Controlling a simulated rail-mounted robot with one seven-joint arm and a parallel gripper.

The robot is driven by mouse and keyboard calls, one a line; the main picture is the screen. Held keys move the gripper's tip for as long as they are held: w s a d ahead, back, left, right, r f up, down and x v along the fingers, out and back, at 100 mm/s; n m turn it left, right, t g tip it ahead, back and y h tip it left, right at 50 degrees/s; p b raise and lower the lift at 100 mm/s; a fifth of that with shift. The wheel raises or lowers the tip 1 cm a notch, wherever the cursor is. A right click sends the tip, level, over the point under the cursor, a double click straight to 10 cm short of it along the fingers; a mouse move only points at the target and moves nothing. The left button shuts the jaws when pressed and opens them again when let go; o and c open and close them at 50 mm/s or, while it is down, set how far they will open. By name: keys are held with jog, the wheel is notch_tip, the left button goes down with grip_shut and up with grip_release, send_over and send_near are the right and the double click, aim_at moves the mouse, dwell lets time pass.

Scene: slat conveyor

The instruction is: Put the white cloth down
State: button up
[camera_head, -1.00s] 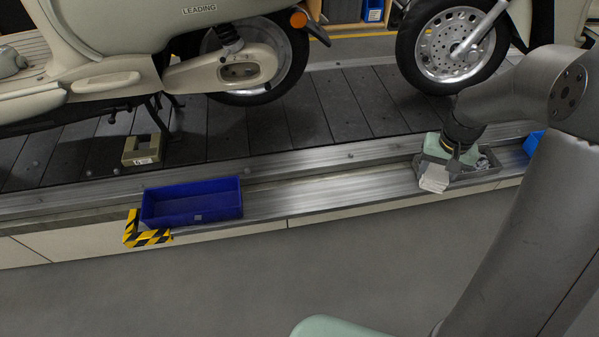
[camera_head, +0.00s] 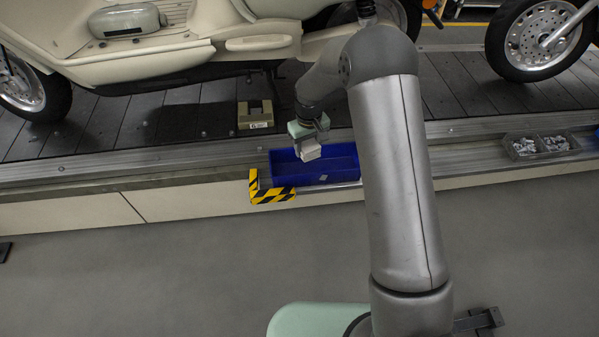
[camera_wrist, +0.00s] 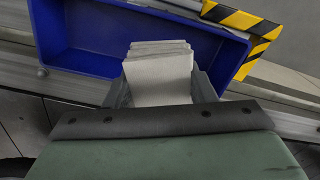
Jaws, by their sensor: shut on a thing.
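The white cloth (camera_wrist: 158,78) looks like a folded, layered stack in the wrist view. My gripper (camera_head: 309,150) is shut on it, and the cloth also shows in the head view (camera_head: 311,153). The gripper holds it over the left part of a blue bin (camera_head: 345,178). In the wrist view, the bin's floor (camera_wrist: 95,35) is bare where it shows; the part behind the cloth and gripper is hidden. I cannot tell how high the cloth is above the bin floor.
Yellow-black corner tape (camera_head: 272,190) marks the ledge at the bin's left end. A beige block (camera_head: 255,115) stands on the slats behind. A grey tray with small parts (camera_head: 541,145) sits on the ledge at right. A cream scooter (camera_head: 200,45) stands behind.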

jog(key=b, duration=0.2)
send_over(303, 167)
jog(key=s, duration=0.3)
jog(key=f, duration=0.7)
jog(key=shift+w+d+f, duration=0.15)
jog(key=shift+w+f, duration=0.1)
jog(key=shift+f, duration=1.85)
jog(key=shift+f+b, duration=0.2)
jog(key=shift+b, duration=0.2)
jog(key=o, duration=0.9)
jog(key=shift+o, duration=0.2)
jog(key=shift+r, duration=0.1)
